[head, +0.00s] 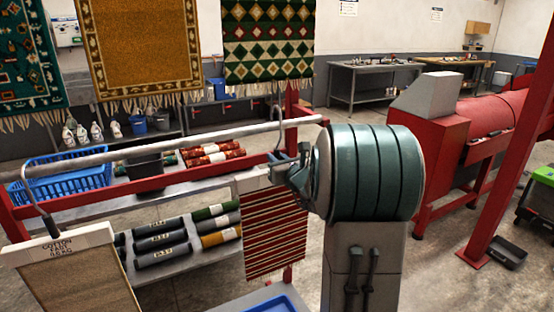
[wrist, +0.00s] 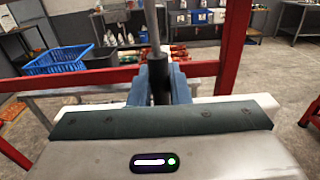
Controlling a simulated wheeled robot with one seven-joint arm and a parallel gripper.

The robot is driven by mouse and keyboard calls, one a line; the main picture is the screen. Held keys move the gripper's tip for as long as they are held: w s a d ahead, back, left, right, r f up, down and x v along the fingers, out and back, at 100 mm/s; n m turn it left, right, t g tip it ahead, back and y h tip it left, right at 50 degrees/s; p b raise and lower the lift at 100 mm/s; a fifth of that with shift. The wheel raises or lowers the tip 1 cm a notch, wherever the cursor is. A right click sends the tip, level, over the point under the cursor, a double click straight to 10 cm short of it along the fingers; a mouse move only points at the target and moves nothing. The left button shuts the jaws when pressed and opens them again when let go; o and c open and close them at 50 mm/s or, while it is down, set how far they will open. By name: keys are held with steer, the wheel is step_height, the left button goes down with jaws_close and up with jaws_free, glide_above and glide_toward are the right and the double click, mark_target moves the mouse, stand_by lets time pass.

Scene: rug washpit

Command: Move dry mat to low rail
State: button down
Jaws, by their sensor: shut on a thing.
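My gripper (head: 287,172) is shut on the dark grip (wrist: 160,82) of a hanger. A thin metal hook rises from the grip. A red mat (head: 274,235) with pale and dark stripes hangs below my gripper in the head view. The hanger's white bar (wrist: 262,102) shows partly in the wrist view. A pale horizontal rail (head: 165,143) runs left to right beside the hook; I cannot tell whether the hook touches it. A beige mat (head: 75,285) with a label bar hangs at the lower left. No label on the striped mat can be read.
Green, gold and diamond-patterned rugs (head: 268,42) hang higher up at the back. A red frame (head: 291,105) stands close to my gripper. A blue basket (head: 65,180) and rolled rugs (head: 212,153) lie behind the rail. A red machine (head: 435,145) stands at the right.

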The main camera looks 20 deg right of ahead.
steer(key=shift+f+b, duration=1.8)
steer(key=shift+b, duration=0.1)
steer(key=c, duration=1.3)
jaws_free()
steer(key=s+b, duration=0.2)
steer(key=s, duration=1.2)
steer(key=s+a+f+n+g+y+p, duration=0.2)
steer(key=s+a+n+g+y, duration=0.25)
steer(key=a+n, duration=0.55)
steer(key=s+a+f+n+g+y+p, duration=0.2)
steer(key=s+a+n+g+y, duration=0.15)
steer(key=a+n+g, duration=0.55)
steer(key=s+n+h+p, duration=0.1)
steer(key=s+n+h, duration=0.2)
steer(key=s+n, duration=0.1)
steer(key=s+f+n+g+h+p, duration=0.1)
steer(key=s+n+h, duration=0.1)
steer(key=n, duration=0.5)
steer(key=s+n+h+p, duration=0.1)
steer(key=s+n+h, duration=0.2)
steer(key=s+n, duration=0.2)
steer(key=shift+s+d+f+g+h, duration=0.3)
steer(key=shift+s+d+g, duration=0.05)
